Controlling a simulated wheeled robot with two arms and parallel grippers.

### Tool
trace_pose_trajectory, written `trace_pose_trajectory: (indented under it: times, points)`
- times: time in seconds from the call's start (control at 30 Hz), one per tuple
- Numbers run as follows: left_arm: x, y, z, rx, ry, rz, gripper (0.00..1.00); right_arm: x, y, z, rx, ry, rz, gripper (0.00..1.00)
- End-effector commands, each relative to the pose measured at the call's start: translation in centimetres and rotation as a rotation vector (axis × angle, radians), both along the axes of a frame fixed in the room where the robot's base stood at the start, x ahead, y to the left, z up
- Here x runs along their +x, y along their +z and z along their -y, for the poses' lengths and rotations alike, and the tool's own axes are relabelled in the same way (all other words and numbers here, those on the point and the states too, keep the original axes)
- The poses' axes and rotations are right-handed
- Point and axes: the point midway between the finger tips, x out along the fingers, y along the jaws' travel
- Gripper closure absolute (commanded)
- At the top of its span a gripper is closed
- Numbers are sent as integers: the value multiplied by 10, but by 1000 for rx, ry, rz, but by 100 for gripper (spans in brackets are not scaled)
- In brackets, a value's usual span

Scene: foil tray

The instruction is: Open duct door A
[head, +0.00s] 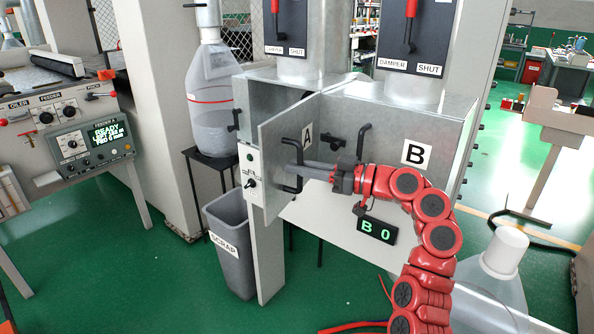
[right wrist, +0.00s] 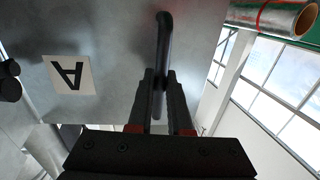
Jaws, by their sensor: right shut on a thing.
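Duct door A (head: 284,146) is a grey metal panel with an "A" label, swung partly open from the duct box in the head view. Its black bar handle (head: 291,168) is on the door's face. My right gripper (head: 299,172) is shut on this handle. In the right wrist view, the two fingers (right wrist: 159,95) close around the black handle (right wrist: 163,50), with the "A" label (right wrist: 70,75) upside down to the left. My left gripper is not in view.
Door B (head: 400,140), with its own black handle (head: 364,141), is closed to the right. A control box (head: 251,178) stands left of door A. A grey scrap bin (head: 231,245) stands on the floor below left.

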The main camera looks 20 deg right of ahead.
Motion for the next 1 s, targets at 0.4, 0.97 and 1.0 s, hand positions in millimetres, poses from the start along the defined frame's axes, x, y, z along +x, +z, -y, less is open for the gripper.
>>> trace_pose_trajectory:
  times: [0.4,0.97,1.0]
  points:
    - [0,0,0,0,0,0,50,0,6,4,6,-10,12,100]
    - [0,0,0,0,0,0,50,-1,2,4,3,-6,6,53]
    - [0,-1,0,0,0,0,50,-2,2,6,3,-6,6,53]
